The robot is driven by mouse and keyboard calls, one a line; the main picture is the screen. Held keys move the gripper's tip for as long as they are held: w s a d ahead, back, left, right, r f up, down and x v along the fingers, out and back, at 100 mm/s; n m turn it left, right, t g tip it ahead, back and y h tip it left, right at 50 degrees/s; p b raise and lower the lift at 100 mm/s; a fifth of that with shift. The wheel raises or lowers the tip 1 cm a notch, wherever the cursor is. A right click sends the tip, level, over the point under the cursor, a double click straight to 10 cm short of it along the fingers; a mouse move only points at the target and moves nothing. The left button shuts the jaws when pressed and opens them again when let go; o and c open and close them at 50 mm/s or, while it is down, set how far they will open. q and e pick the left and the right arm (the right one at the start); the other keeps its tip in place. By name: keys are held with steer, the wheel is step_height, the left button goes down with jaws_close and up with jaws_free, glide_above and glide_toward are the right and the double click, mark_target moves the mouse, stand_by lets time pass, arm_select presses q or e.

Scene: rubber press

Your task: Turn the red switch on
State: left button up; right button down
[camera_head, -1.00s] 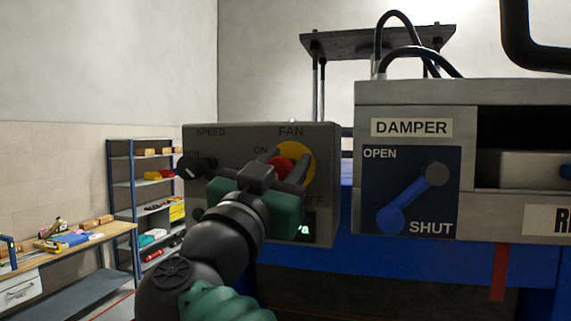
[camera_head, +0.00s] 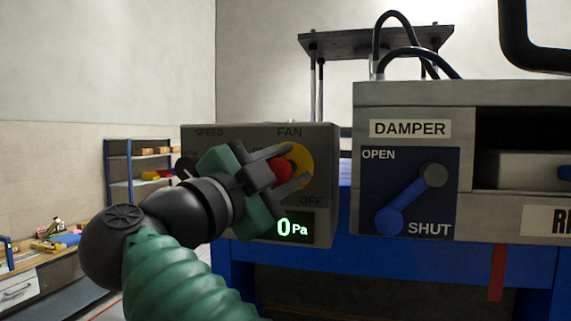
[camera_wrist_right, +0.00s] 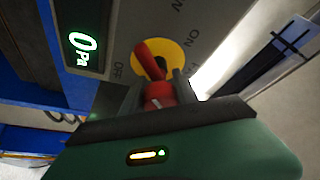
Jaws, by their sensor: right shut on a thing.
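The red switch (camera_head: 282,170) sits on a yellow disc (camera_head: 301,158) on the grey fan panel. My right gripper (camera_head: 295,165) is shut on the red switch, with one finger above it and one below it in the head view. In the right wrist view the red switch (camera_wrist_right: 153,68) runs between the two dark fingers, in front of the yellow disc (camera_wrist_right: 173,48). The OFF label (camera_head: 311,201) shows at the lower right of the disc. My left gripper is not in view.
A display (camera_head: 293,228) below the switch reads 0 Pa. A black speed knob (camera_head: 185,167) is left of my gripper, partly hidden. The blue damper lever (camera_head: 412,201) is on the right, its free end near SHUT. Shelves (camera_head: 124,178) stand behind at left.

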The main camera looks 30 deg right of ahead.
steer(key=m, duration=0.1)
steer(key=m+g+y, duration=0.1)
steer(key=m, duration=0.1)
steer(key=m+p, duration=0.1)
steer(key=shift+f+m+y, duration=0.25)
steer(key=shift+m+y, duration=0.05)
steer(key=shift+w+f+m+g+y+p, duration=0.1)
steer(key=shift+f+m+g+y+p, duration=0.2)
steer(key=shift+m, duration=0.6)
steer(key=shift+m+g+y+p, duration=0.1)
steer(key=shift+m+y+p, duration=0.25)
steer(key=shift+m, duration=0.55)
steer(key=shift+a+f, duration=0.1)
steer(key=c, duration=0.9)
jaws_free()
steer(key=shift+c, duration=0.2)
steer(key=shift+r, duration=0.2)
